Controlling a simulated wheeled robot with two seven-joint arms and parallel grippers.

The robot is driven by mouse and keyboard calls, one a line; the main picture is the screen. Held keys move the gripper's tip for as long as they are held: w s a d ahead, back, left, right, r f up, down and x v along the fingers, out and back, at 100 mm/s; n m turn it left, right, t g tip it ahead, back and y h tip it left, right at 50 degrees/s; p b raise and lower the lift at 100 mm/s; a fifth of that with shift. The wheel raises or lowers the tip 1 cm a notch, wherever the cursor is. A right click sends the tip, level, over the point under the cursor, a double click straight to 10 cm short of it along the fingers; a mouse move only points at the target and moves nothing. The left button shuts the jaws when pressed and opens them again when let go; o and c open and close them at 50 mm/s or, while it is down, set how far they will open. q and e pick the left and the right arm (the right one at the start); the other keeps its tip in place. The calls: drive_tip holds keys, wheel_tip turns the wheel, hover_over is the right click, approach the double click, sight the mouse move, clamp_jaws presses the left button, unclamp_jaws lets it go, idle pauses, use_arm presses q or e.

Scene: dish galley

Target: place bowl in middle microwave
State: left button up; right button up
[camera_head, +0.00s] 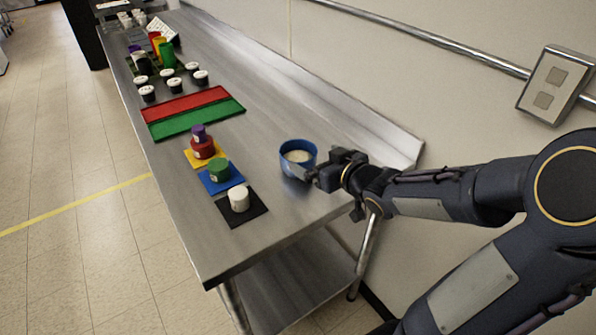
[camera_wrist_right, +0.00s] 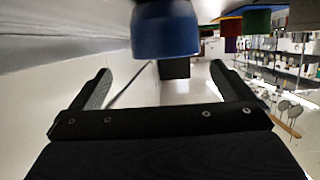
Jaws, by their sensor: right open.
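A blue bowl (camera_head: 284,158) with a pale inside stands upright on the steel table (camera_head: 262,225), near its right side. My right gripper (camera_head: 312,176) is at the bowl's near right side, and its fingers partly cover the bowl's lower wall in the head view. In the right wrist view the blue bowl (camera_wrist_right: 166,32) is at the top, beyond the two spread fingertips of my right gripper (camera_wrist_right: 163,80). Nothing is between the fingers; I cannot tell whether one touches the bowl. No microwave shows in either view. My left gripper is not in view.
Left of the bowl are a black mat (camera_head: 252,217) with a white cylinder, a blue mat (camera_head: 208,187) with a green piece, and a yellow mat with red and purple pieces. Red and green strips (camera_head: 190,120) lie farther back. A wall with a metal rail (camera_head: 440,42) borders the right.

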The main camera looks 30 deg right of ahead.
sight(289, 146)
drive_tip(key=shift+x, duration=0.75)
drive_tip(key=x, duration=0.6)
drive_tip(key=shift+w+a, duration=0.25)
drive_tip(key=shift+a, duration=0.15)
drive_tip(key=shift+r, duration=0.1)
drive_tip(key=c, duration=1.2)
